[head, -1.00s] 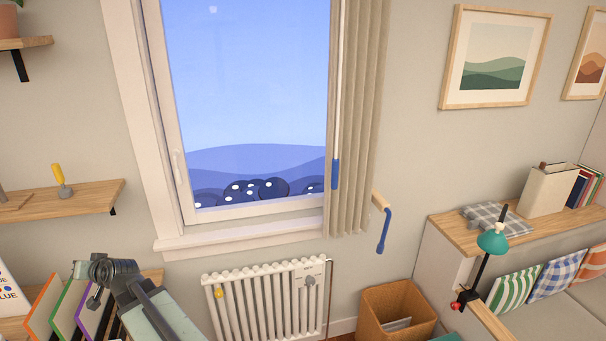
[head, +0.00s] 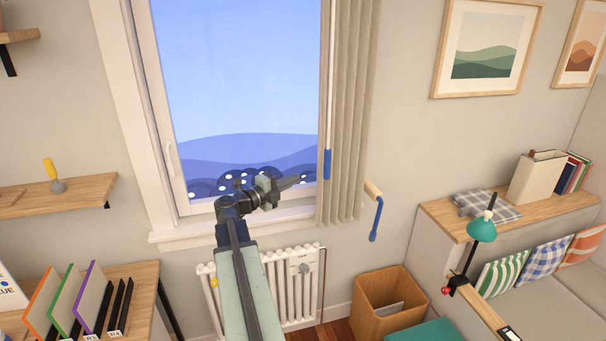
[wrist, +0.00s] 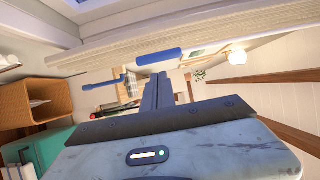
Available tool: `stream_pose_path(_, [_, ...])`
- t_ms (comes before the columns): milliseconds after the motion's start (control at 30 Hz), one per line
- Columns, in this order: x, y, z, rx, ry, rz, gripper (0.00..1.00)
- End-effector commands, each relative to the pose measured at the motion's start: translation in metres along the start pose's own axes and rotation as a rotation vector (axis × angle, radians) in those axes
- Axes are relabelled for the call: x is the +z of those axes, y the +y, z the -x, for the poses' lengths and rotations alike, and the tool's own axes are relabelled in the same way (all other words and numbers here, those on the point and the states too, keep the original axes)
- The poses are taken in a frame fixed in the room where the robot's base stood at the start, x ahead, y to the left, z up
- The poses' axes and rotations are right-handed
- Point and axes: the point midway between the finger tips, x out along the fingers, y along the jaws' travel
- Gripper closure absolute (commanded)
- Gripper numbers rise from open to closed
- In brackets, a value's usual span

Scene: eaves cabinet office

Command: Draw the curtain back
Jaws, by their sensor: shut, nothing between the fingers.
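The beige pleated curtain (head: 346,110) hangs bunched at the right side of the window, and most of the glass is uncovered. A thin pale wand with a blue handle (head: 327,164) hangs along its left edge. My gripper (head: 296,181) is shut and empty in front of the lower window, pointing right, a little left of and below the blue handle in the picture. In the wrist view the blue handle (wrist: 159,57) lies just beyond the shut fingers (wrist: 158,88), with the curtain (wrist: 190,28) slanting across the top. I see no contact.
A wooden peg with a blue hooked arm (head: 377,215) projects from the wall right of the curtain. A white radiator (head: 299,268) stands below the sill.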

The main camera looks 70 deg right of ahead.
Motion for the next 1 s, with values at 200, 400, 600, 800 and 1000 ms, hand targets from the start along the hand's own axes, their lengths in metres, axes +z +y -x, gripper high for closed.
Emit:
stream_pose_path(200, [0.002,0.0,-0.049,-0.001,0.002,0.001,1.0])
stream_pose_path(400, [0.002,0.0,-0.09,-0.001,0.0,0.001,1.0])
stream_pose_path(600, [0.002,-0.001,-0.116,-0.001,-0.002,0.001,1.0])
stream_pose_path(800, [0.002,-0.001,-0.123,-0.001,-0.003,0.001,1.0])
stream_pose_path(1000, [0.002,-0.001,-0.122,-0.001,-0.004,0.001,1.0])
